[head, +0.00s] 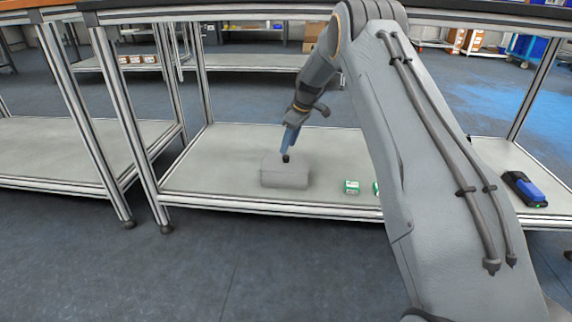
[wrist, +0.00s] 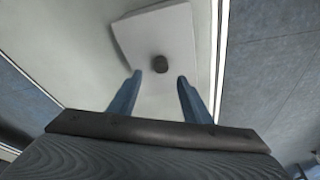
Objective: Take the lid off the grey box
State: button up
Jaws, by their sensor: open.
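The grey box (head: 284,173) sits on the lower shelf of the workbench in the head view. In the wrist view its lid (wrist: 172,30) is seen from above, with a dark round knob (wrist: 159,64) at the middle. My gripper (head: 287,150) is over the box, pointing down at it. In the wrist view the two blue fingers of my gripper (wrist: 160,76) are open, one to each side of the knob and a little short of it in the picture. Whether the fingertips are level with the knob, I cannot tell. The box's inside is hidden.
Small green-and-white boxes (head: 351,187) stand on the shelf to the right, one partly behind my arm. A blue-and-black device (head: 524,189) lies at the shelf's right end. Metal posts (head: 131,125) bound the shelf (head: 215,165) on the left; it is bare left of the box.

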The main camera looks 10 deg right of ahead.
aim_at(286, 156)
jog(key=b+x, duration=0.2)
jog(key=x, duration=0.1)
jog(key=b+x, duration=0.1)
jog(key=x, duration=0.1)
jog(key=shift+s+d+f, duration=0.15)
jog(key=shift+s+d, duration=0.1)
grip_shut()
